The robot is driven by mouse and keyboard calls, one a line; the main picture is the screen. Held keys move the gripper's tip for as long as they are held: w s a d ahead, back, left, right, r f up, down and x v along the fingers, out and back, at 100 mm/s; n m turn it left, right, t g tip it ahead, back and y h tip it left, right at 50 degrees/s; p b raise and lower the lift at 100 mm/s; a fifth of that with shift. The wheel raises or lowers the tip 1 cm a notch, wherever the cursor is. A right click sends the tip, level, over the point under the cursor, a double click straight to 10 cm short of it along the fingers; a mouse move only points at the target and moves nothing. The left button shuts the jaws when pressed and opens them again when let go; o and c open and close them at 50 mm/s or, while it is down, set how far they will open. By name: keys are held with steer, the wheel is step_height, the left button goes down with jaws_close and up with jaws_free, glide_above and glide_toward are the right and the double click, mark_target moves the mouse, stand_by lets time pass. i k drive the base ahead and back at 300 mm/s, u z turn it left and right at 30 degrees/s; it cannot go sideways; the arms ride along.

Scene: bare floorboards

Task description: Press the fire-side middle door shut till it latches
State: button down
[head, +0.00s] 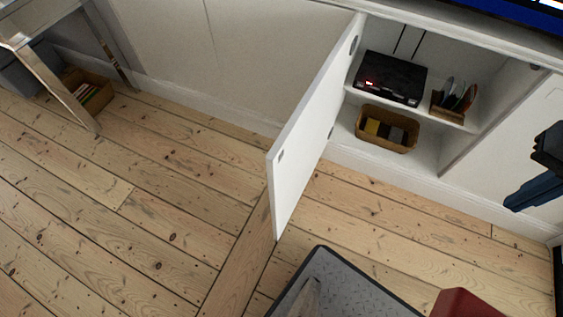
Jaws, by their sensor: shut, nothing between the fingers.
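The white cabinet door (308,125) stands wide open, swung out from the white cabinet (440,165) over the floorboards. Its hinged edge is at the left side of the open compartment, and its free edge points toward me. My gripper (511,206) is at the right edge of the picture, dark blue and black, pointing down and left. It is shut and empty, in front of the closed panel right of the opening, well apart from the door. The arm behind it is mostly out of the picture.
Inside the compartment are a black box (390,78) with a red light, a small rack (453,98) of discs and a basket (387,129). Closed white panels (215,50) run left. A table leg (62,90) and a crate (88,92) stand far left. The floor (150,210) left is clear.

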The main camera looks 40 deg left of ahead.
mark_target(292, 160)
steer(key=u, duration=2.5)
steer(key=k, duration=0.25)
steer(key=z, duration=0.25)
steer(key=i, duration=0.35)
